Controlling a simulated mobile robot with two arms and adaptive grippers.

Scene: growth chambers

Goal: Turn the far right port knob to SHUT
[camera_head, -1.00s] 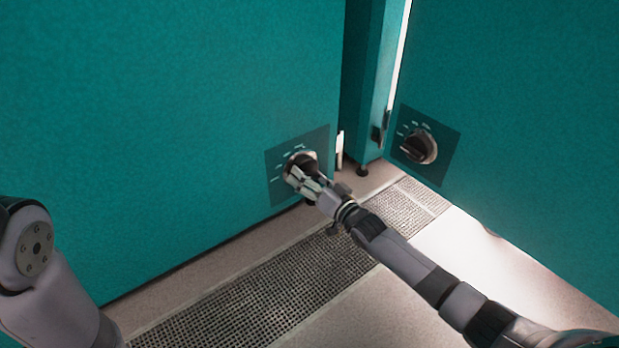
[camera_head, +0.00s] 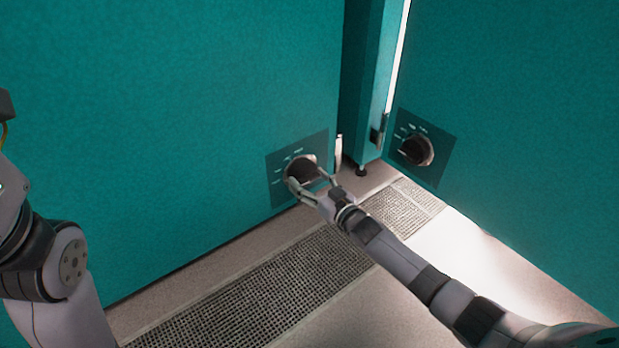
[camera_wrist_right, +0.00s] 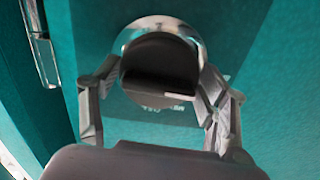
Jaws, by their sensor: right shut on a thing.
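A dark round knob with a pale rim (camera_head: 301,169) sits on a dark teal plate (camera_head: 275,166) on the left teal wall, with small white marks around it. My right gripper (camera_head: 312,186) is at this knob, its two fingers on either side, shut on it. In the right wrist view the knob (camera_wrist_right: 160,68) sits between the fingers, with a pale line on its raised grip. A second knob (camera_head: 416,149) is on a plate on the right teal wall, and nothing touches it. The marks are too small to read. My left arm shows at the left edge; its gripper is out of view.
A metal floor grate (camera_head: 255,300) runs below the left wall. A teal post with a foot (camera_head: 361,170) stands in the corner between the walls. A pale upright handle (camera_head: 339,152) is just right of the left plate.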

